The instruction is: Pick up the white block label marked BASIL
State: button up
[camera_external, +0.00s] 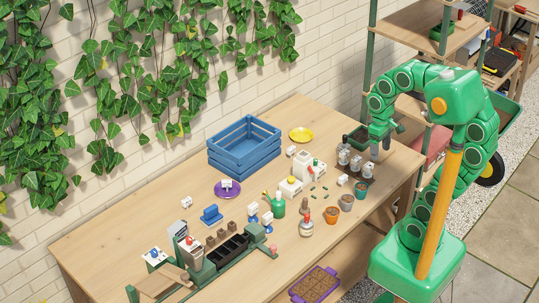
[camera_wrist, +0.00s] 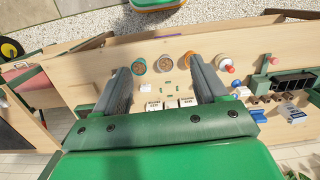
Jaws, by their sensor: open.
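Several small white block labels lie about the wooden table; their lettering is too small to read, so I cannot tell which one says BASIL. In the external view, one white block (camera_external: 343,180) lies near the terracotta pots, another (camera_external: 291,151) behind the white boxes, and another (camera_external: 186,202) at the left. In the wrist view, two white blocks with dark print, a left one (camera_wrist: 153,105) and a right one (camera_wrist: 188,102), show between my fingers.
A blue crate (camera_external: 236,163), a yellow saucer (camera_external: 301,134) and a purple saucer (camera_external: 219,191) stand towards the back. Several jars and small pots, including a terracotta pot (camera_external: 331,215), crowd the right.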

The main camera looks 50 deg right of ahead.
jog(key=w+d+r+t, duration=0.2)
jog(key=w, duration=2.2)
jog(key=t, duration=0.3)
send_over(292, 148)
jog(key=s, duration=0.2)
notch_tip(292, 148, down, 26)
jog(key=shift+n, duration=0.3)
jog(key=shift+x, duration=3.7)
jog(key=shift+c, duration=0.4)
jog(key=c, duration=0.9)
